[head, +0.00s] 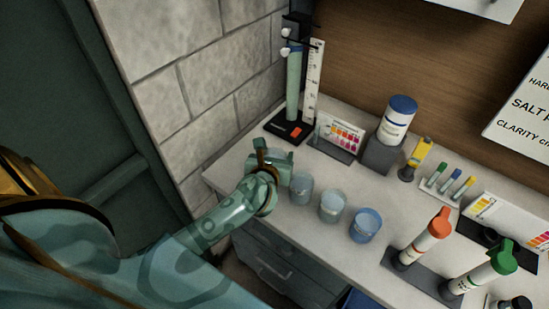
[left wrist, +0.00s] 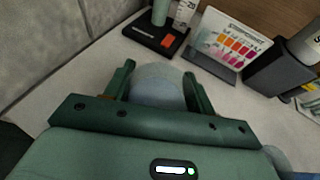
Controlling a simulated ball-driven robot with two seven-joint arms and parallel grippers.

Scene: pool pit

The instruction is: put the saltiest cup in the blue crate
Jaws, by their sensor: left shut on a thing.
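My left gripper (head: 275,163) is over the left end of the counter, shut on a pale, cloudy cup. The held cup (left wrist: 157,85) shows between the fingers in the left wrist view; in the head view my gripper mostly hides it. I cannot tell whether it touches the counter. Three more cups stand in a row to its right: a pale one (head: 301,189), another pale one (head: 332,207) and a bluer one (head: 365,226). A blue edge, perhaps the blue crate (head: 355,299), shows below the counter front. My right gripper is not in view.
Behind the cups are a black stand with a tube and scale (head: 294,90), a colour chart (head: 339,136), a blue-lidded jar (head: 398,118) and a yellow meter (head: 418,157). Orange-capped (head: 425,240) and green-capped (head: 485,270) bottles stand at the right. A stone wall (head: 200,80) is at left.

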